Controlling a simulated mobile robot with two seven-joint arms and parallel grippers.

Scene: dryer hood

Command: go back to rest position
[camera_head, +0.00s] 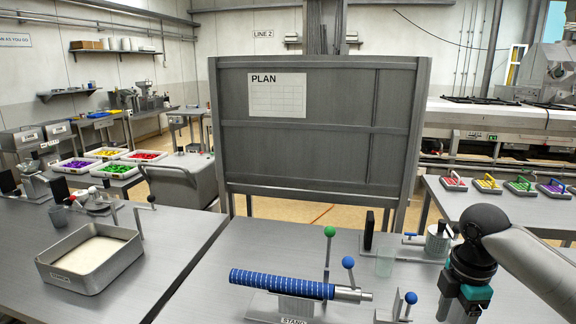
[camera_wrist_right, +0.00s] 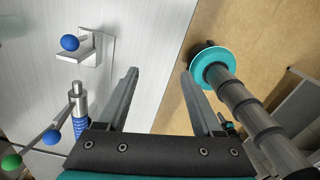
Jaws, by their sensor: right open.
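My right gripper shows in the wrist view (camera_wrist_right: 158,73) with its two fingers apart and nothing between them. In the head view my right arm comes in from the right, and its wrist (camera_head: 468,285) hangs over the right part of the near table. The fingertips are not clear in that view. In the wrist view the open fingers point past the table edge, with floor behind the right finger. My left gripper is not in view.
A blue ribbed roller (camera_head: 285,284) on a stand lies left of my right wrist, with a green-knobbed lever (camera_head: 329,232) and blue-knobbed levers beside it. A clear cup (camera_head: 385,262) stands behind. A metal tray (camera_head: 68,272) is on the left table. A board (camera_head: 318,125) stands beyond.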

